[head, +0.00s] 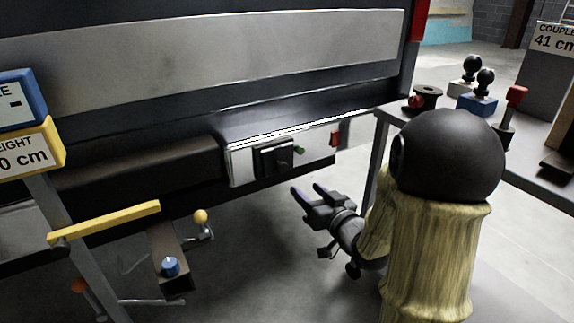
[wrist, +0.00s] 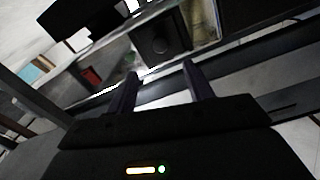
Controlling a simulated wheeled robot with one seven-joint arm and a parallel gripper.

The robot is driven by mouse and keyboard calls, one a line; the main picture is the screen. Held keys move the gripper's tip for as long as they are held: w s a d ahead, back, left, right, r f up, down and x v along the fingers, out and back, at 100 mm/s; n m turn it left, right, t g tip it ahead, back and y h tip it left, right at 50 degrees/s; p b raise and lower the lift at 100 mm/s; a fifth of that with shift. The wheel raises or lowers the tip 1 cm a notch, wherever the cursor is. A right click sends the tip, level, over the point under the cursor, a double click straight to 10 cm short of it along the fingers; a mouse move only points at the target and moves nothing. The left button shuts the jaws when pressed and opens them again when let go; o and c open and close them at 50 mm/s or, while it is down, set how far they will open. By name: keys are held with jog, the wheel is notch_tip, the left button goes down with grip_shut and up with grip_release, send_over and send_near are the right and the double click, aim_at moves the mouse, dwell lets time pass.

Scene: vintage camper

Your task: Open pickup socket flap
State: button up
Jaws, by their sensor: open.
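The pickup socket (head: 274,158) is a black square unit on a light metal panel (head: 241,165) at the vehicle's rear bumper. Its dark flap appears to lie closed over the front. A small green part (head: 299,150) sits at its right side. My gripper (head: 309,191) is open and empty, below and to the right of the socket, apart from it. In the wrist view the two fingers (wrist: 160,90) point toward the panel, and a black square unit with a round front, seemingly the socket (wrist: 160,37), shows beyond them.
A red part (head: 335,138) sits on the panel's right end. A hitch bar with a blue knob (head: 170,267) and a yellow bar (head: 105,223) stand at lower left. A workbench (head: 540,190) with tow balls (head: 471,68) is at right.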

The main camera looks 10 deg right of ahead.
aim_at(284, 168)
jog(key=b+x, duration=0.2)
jog(key=x, duration=0.7)
jog(key=shift+w+a+f+b, duration=0.15)
jog(key=shift+w+f+b, duration=0.05)
jog(key=shift+w+b, duration=0.15)
jog(key=shift+w+a+r, duration=0.1)
jog(key=shift+w+a, duration=0.05)
jog(key=shift+w, duration=0.35)
jog(key=shift+c, duration=0.2)
grip_shut()
